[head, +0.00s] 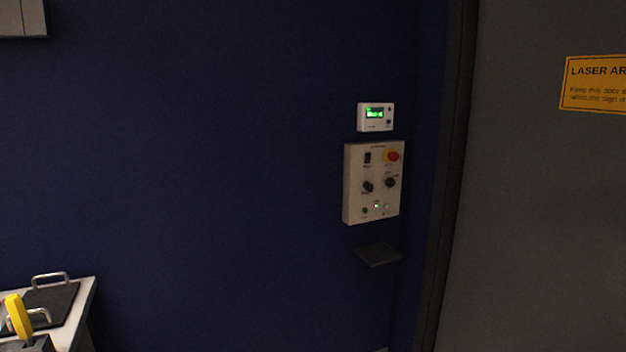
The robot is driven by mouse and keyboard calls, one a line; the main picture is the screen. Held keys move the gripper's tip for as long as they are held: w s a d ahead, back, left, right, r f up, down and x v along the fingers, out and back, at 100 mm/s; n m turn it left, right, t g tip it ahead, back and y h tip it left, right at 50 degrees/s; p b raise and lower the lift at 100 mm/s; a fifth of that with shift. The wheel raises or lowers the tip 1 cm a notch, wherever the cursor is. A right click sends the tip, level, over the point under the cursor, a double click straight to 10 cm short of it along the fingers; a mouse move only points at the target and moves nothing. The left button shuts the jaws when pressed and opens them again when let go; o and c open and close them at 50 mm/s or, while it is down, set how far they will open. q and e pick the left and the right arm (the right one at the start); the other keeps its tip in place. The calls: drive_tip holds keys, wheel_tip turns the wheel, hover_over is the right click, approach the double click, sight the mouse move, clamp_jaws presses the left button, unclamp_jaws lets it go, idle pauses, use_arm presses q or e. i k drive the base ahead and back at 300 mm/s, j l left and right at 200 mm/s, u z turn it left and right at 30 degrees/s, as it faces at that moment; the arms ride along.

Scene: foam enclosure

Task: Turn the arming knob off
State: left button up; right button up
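A light control panel (352,205) is mounted on the dark blue wall, right of the middle in the head view. It has two black knobs, a left knob (367,187) and a right knob (390,182). Their labels are too small to read, so I cannot tell which is the arming knob or how it is set. Neither of my grippers is in view.
A white display box (364,125) with a lit green screen hangs above the panel. A small dark shelf (378,254) juts out below it. A grey door (540,220) with an orange sign (595,84) stands at right. A worktop (86,297) with metal handles is at lower left.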

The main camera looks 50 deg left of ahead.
sight(390, 182)
drive_tip(key=u, duration=1.2)
drive_tip(key=i+l+u, duration=0.1)
drive_tip(key=i+u, duration=0.25)
drive_tip(key=i, duration=0.4)
